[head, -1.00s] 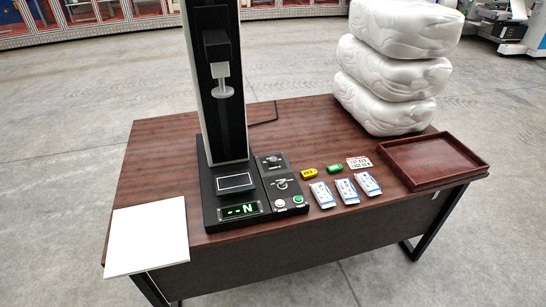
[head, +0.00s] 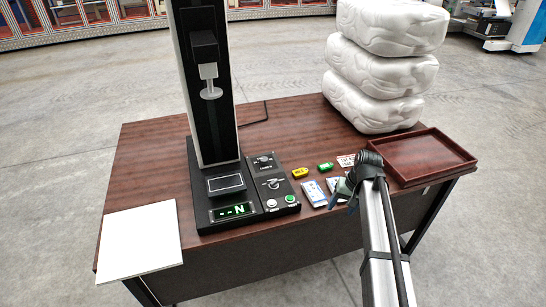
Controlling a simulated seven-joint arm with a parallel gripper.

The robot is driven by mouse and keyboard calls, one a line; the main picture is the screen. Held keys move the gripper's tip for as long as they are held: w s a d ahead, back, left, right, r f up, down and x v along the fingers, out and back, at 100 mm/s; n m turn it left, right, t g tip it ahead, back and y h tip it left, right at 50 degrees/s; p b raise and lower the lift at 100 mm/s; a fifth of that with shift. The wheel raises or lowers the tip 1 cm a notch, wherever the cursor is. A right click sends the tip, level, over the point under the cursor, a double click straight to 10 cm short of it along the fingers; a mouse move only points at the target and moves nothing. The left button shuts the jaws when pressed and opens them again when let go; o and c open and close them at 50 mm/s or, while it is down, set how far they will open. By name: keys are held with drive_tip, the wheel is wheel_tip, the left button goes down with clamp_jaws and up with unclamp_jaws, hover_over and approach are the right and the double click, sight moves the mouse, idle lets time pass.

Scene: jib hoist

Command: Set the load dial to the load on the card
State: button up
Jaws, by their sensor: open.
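The black test stand (head: 208,100) rises from the table, with a green-lit display (head: 232,211) reading "--N" at its base. Its control panel (head: 270,184) carries a dial (head: 272,183), an upper knob (head: 264,159), a white button (head: 271,202) and a green button (head: 290,199). Which knob is the load dial I cannot tell. A white card with red print (head: 346,160) lies behind my gripper, partly covered; its text is too small to read. My gripper (head: 345,190) is over the front right of the table, right of the panel, near the blue-and-white packets. Its fingers are small and dark here.
A yellow tag (head: 300,172) and a green tag (head: 325,166) lie right of the panel. Blue-and-white packets (head: 314,193) lie in front, partly hidden by my arm.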

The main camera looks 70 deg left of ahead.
drive_tip(key=s+a+r+n+t, duration=0.1)
drive_tip(key=s+a+r+n, duration=0.3)
drive_tip(key=a, duration=0.5)
drive_tip(key=s+a+r+n, duration=0.2)
drive_tip(key=s+a+r, duration=0.45)
drive_tip(key=a, duration=0.35)
wheel_tip(320, 180, up, 6)
drive_tip(key=f+n+t+h, duration=0.1)
drive_tip(key=n, duration=0.3)
hover_over(264, 159)
wheel_tip(264, 159, down, 12)
drive_tip(key=shift+f, duration=0.2)
drive_tip(key=shift+c, duration=0.4)
drive_tip(key=c, duration=1)
drive_tip(key=shift+o, duration=0.2)
